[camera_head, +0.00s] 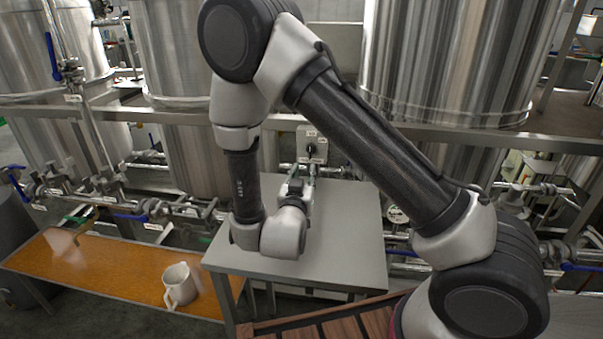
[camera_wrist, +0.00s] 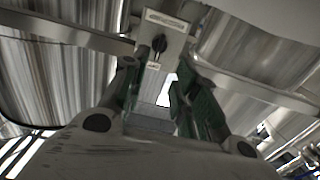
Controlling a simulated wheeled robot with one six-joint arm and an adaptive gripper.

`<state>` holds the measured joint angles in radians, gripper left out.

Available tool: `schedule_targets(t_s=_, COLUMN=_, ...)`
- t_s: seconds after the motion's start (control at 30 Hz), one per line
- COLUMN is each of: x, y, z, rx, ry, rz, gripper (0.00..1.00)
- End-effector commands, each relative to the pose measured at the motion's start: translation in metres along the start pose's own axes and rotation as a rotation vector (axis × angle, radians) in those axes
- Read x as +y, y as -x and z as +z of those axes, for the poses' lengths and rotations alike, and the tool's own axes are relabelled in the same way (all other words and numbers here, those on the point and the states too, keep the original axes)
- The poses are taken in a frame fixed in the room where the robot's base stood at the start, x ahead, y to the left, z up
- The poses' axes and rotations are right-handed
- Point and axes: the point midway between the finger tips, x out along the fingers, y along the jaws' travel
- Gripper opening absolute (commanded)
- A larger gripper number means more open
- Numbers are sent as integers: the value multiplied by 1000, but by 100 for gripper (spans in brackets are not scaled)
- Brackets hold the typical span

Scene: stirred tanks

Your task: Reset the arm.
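My arm spans the middle of the head view, bent above a grey table (camera_head: 345,245). My gripper (camera_head: 303,168) is beyond the wrist, pointing away toward a control box (camera_head: 312,146) with a black rotary knob. In the wrist view, the two green-padded fingers of my gripper (camera_wrist: 155,88) stand apart with an empty gap between them. The control box (camera_wrist: 160,38) and its black knob show just beyond the fingertips. The fingers appear apart from the knob.
Large steel tanks (camera_head: 450,60) and a horizontal rail stand behind the table. Pipes with blue-handled valves (camera_head: 130,216) run low along the back. A white jug (camera_head: 180,285) stands on an orange-brown bench (camera_head: 90,270) at the left. A wooden slatted surface (camera_head: 345,328) is at the front.

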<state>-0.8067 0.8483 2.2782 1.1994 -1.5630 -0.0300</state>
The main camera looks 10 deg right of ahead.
Motion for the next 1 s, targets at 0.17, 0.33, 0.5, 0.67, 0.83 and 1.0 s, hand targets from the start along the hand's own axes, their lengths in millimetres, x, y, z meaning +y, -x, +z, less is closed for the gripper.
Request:
schedule_targets(t_s=0.17, x=-2, y=-14, z=-6, rx=-71, ry=-53, rz=-16, gripper=29)
schedule_targets(t_s=0.33, x=-10, y=-46, z=-31, rx=-301, ry=-196, rz=-113, gripper=29)
schedule_targets(t_s=0.5, x=-7, y=-53, z=-76, rx=-533, ry=-278, rz=-278, gripper=29)
schedule_targets(t_s=0.67, x=23, y=-31, z=-124, rx=-703, ry=-254, rz=-423, gripper=29)
schedule_targets(t_s=0.83, x=88, y=17, z=-165, rx=-854, ry=-136, rz=-513, gripper=29)
schedule_targets(t_s=1.0, x=176, y=81, z=-186, rx=-996, ry=33, rz=-497, gripper=29)
